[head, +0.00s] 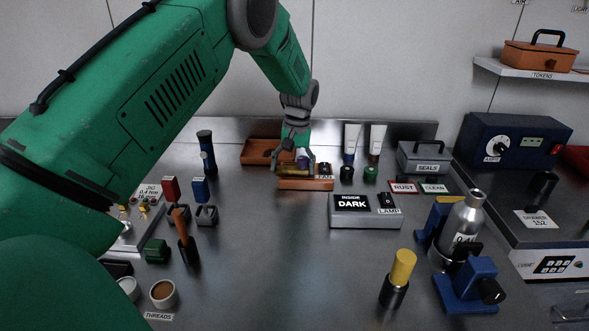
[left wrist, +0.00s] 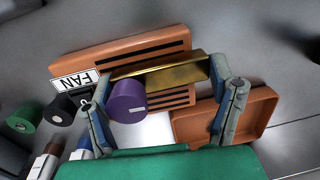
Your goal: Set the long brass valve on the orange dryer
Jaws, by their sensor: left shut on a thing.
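The long brass valve (left wrist: 165,76) is a gold bar in the left wrist view, with a purple cylinder (left wrist: 127,101) against its lower left part. My left gripper (left wrist: 160,88) is shut on the bar across its length. In the head view the gripper (head: 295,166) points down at the back of the bench, and the bar is small and partly hidden. The orange dryer (head: 306,185) lies under it; its dark slots show in the left wrist view (left wrist: 85,62). The bar overlaps the slotted face; I cannot tell whether it touches. My right gripper is not in view.
A FAN label (left wrist: 74,83) and a black switch are at the dryer's edge. An open orange tray (left wrist: 255,112) lies beside it. Two white tubes (head: 352,140), dark and green rolls and a lamp box (head: 365,218) stand to the right. The bench front middle is clear.

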